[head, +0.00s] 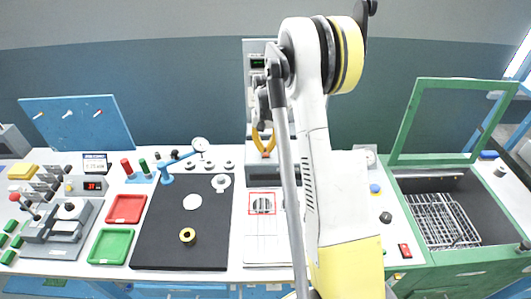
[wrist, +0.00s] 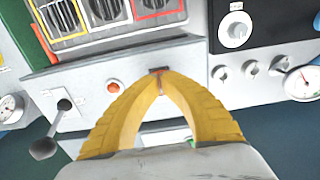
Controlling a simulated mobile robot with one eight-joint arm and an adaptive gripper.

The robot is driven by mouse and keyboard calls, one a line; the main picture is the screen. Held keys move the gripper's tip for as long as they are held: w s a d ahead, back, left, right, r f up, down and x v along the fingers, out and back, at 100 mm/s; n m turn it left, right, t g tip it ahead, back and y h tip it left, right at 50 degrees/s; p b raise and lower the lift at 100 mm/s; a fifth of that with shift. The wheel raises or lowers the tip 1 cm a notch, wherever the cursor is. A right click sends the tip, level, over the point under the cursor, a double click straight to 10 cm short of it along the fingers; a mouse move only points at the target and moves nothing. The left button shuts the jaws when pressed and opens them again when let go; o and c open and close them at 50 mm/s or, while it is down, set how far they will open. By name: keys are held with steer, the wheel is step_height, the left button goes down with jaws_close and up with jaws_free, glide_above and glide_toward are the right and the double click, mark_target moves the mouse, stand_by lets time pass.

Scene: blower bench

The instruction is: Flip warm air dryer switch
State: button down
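My gripper (head: 266,154) has yellow fingers that come together at their tips, in front of the grey machine at the middle back of the bench. In the wrist view, the fingertips (wrist: 162,76) are at the grey front panel (wrist: 190,56), with a small dark switch-like part (wrist: 158,70) right at them. The tips cover part of it, and I cannot tell whether they touch it or which way it is set. An orange-red round button or lamp (wrist: 114,87) and a black-knobbed lever (wrist: 52,130) are beside it. No label naming the dryer is readable.
Framed vents (wrist: 105,12) lie beyond the panel. A black mat (head: 165,240), a red tray (head: 126,209) and a green tray (head: 111,246) lie left. A green-framed basin (head: 455,260) with a wire basket and a red switch (head: 404,250) are right. My arm hides some of the bench.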

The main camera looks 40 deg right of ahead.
mark_target(265, 154)
steer(key=shift+f+b, duration=0.8)
steer(key=shift+f, duration=0.3)
stand_by(0.3)
steer(key=shift+r, duration=0.1)
steer(key=shift+r+p, duration=1.9)
steer(key=shift+r, duration=1.55)
